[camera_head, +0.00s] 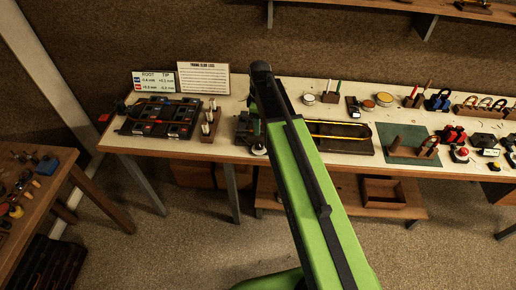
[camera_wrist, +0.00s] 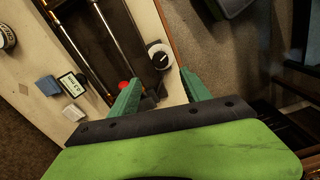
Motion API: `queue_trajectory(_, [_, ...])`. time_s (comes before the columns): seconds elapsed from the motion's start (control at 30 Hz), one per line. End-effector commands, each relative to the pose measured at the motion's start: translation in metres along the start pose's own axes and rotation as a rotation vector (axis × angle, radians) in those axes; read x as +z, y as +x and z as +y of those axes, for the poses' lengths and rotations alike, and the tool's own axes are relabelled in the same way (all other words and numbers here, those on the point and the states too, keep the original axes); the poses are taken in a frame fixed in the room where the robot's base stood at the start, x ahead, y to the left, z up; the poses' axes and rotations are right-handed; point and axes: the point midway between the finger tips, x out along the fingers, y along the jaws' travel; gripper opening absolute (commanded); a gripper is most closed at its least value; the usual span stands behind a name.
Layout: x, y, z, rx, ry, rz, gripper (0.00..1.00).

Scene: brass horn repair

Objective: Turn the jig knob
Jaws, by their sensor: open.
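The jig is a long dark tray with thin metal rods; it lies on the bench in the head view (camera_head: 345,145) and runs up to the left in the wrist view (camera_wrist: 112,50). A round knob, white-rimmed with a dark top and a pale mark, sits at the jig's near end in the wrist view (camera_wrist: 160,57). My gripper (camera_wrist: 159,77) is open and empty. Its two green fingers lie either side of the line to the knob, which shows just beyond and between the tips. I cannot tell the height gap. In the head view my arm covers part of the jig's left end.
A red round piece (camera_wrist: 124,85) shows beside my left finger. A small white-labelled block (camera_wrist: 72,84) and a blue block (camera_wrist: 47,86) lie left of the jig. A black rack (camera_head: 160,118) and upright pegs (camera_head: 210,120) stand on the bench left of my arm.

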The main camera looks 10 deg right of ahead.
Motion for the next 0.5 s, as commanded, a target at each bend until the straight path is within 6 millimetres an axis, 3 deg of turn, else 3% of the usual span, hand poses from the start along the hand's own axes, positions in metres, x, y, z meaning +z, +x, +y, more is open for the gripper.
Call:
queue_trajectory(0.03, [0.0, 0.022, 0.0, 0.0, 0.0, 0.0, 0.56])
queue_trajectory(0.5, [-0.001, 0.109, -0.001, 0.0, 0.0, 0.0, 0.56])
